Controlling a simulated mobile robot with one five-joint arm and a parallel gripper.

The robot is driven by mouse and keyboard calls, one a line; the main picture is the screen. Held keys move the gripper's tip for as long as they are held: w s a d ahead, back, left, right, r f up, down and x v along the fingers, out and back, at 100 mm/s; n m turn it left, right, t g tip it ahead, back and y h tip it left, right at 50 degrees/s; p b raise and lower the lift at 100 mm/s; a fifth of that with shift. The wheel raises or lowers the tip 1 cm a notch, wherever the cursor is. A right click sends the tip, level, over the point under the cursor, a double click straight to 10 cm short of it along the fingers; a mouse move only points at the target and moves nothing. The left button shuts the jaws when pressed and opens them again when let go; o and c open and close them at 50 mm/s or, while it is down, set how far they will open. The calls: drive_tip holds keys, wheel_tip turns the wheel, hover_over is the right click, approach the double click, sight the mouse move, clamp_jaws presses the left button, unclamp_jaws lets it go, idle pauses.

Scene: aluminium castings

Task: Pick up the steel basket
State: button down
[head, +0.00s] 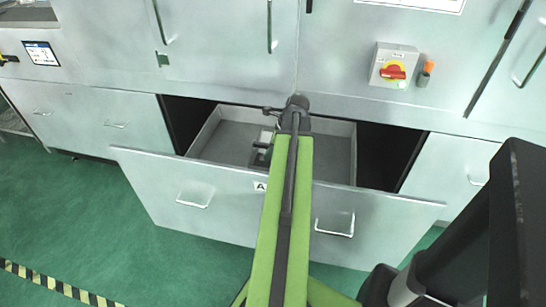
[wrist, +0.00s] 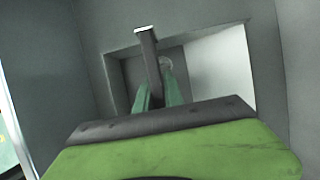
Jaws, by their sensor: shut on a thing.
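The steel basket (head: 264,150) shows in the head view as a small grey shape inside the open drawer, just left of my arm and largely hidden by it. In the wrist view, a rectangular grey shape with a pale inside and an upright grey bar (wrist: 148,45) lies ahead of me; I take the bar to be the basket's handle. My gripper (wrist: 159,80) has its green fingers either side of this bar, shut on it. In the head view, my arm's end covers the fingers. I cannot tell whether the basket is clear of the drawer floor.
The open drawer (head: 230,135) has a grey floor and low walls, with free room right of my arm. Its wide front panel (head: 180,195) with handles faces me. Metal cabinets stand behind, with a red and yellow switch (head: 393,72). The green floor (head: 60,210) is clear at left.

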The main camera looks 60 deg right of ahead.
drive_tip(key=shift+r, duration=0.15)
wheel_tip(320, 180, up, 10)
drive_tip(key=p, duration=1)
drive_tip(key=shift+r+p, duration=0.25)
drive_tip(key=shift+p, duration=0.15)
